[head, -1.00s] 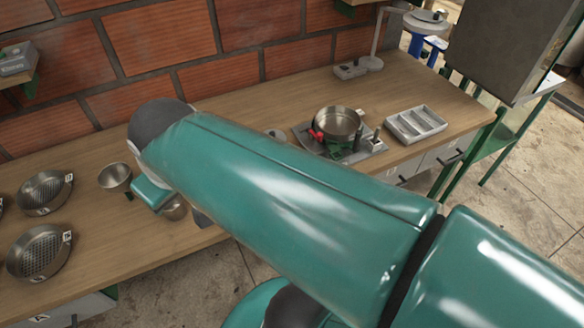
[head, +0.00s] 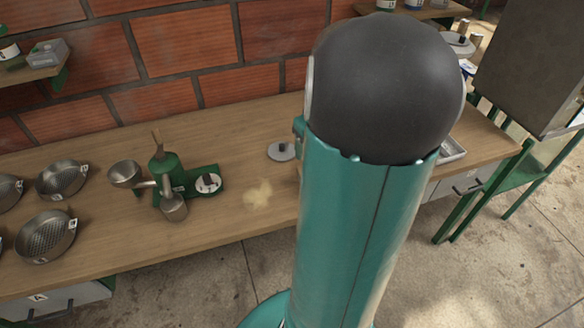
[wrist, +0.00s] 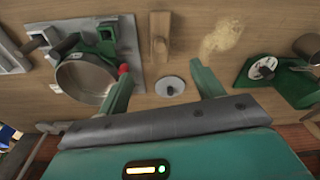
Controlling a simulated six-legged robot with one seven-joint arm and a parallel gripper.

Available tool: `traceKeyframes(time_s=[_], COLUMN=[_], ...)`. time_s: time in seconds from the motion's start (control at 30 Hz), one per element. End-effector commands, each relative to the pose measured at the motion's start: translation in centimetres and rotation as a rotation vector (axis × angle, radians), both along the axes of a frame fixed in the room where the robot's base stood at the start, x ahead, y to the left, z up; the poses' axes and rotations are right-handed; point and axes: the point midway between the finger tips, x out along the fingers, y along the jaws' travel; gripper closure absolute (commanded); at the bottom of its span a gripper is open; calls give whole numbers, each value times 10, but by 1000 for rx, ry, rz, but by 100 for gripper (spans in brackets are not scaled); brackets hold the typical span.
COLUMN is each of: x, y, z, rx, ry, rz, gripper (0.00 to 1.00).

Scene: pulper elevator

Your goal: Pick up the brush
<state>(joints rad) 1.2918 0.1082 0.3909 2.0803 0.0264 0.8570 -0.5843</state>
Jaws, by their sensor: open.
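A small wooden tool that looks like the brush (wrist: 160,38) lies on the wooden workbench in the wrist view. Its bristles cannot be made out. In the head view it does not show; my arm covers that part of the bench. My gripper (wrist: 161,76) is open and empty, with its two green fingers spread wide. The brush lies just beyond the fingertips, roughly in line with the gap between them, and nothing shows the fingers touching it.
A grey disc with a knob (wrist: 172,87) sits between the fingers' lines; it also shows in the head view (head: 283,151). A pan (wrist: 86,78) on a grey tray is left of the brush. A pale powdery patch (wrist: 222,38) and a green hand machine (head: 166,172) are on the other side.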

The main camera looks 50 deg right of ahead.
Motion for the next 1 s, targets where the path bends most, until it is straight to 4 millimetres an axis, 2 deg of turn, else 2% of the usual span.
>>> traceKeyframes(time_s=[0.17,0.5,0.73,1.0], x=[-1,5,6,12], y=[-4,-7,-8,-9], z=[-19,-79,-97,-134], rx=[9,8,8,6], ry=[0,0,-1,-1], rz=[-2,-2,-2,-1], gripper=[33,33,33,33])
